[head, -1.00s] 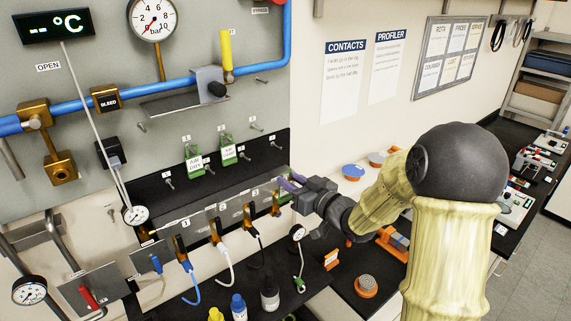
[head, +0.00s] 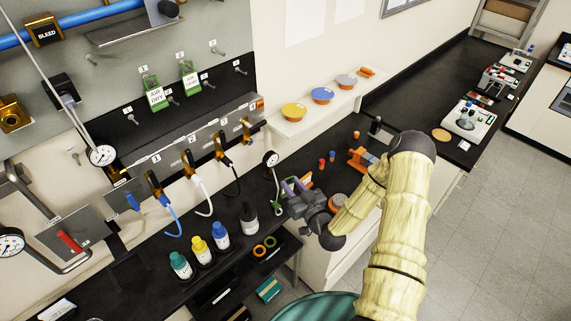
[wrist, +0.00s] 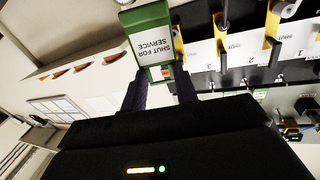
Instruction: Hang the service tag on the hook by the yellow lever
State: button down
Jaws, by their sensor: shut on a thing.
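The service tag, green with a white "SHUT FOR SERVICE" label (wrist: 150,42), is in the wrist view, held between the dark fingertips of my gripper (wrist: 160,86). Its text appears upside down there. In the head view my gripper (head: 291,188) is over the bench's front edge, right of the small round gauge, well away from the wall panel.
Two green tags (head: 154,97) (head: 190,81) hang among several numbered pegs on the black panel. A wall shelf with coloured bowls (head: 293,111) is to the right. The floor at right is clear.

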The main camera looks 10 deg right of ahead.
jog(key=s+d+f+m+h+b, duration=0.1)
jog(key=s+f+m+h+b, duration=0.1)
jog(key=f+b, duration=0.6)
jog(key=s+d+f+m+h+b, duration=0.1)
jog(key=s+f+h+b, duration=0.3)
jog(key=f+b, duration=0.5)
notch_tip(320, 180, down, 10)
jog(key=shift+s+f+m+t, duration=0.2)
jog(key=shift+s+m+t, duration=0.2)
jog(key=shift+s+m, duration=0.1)
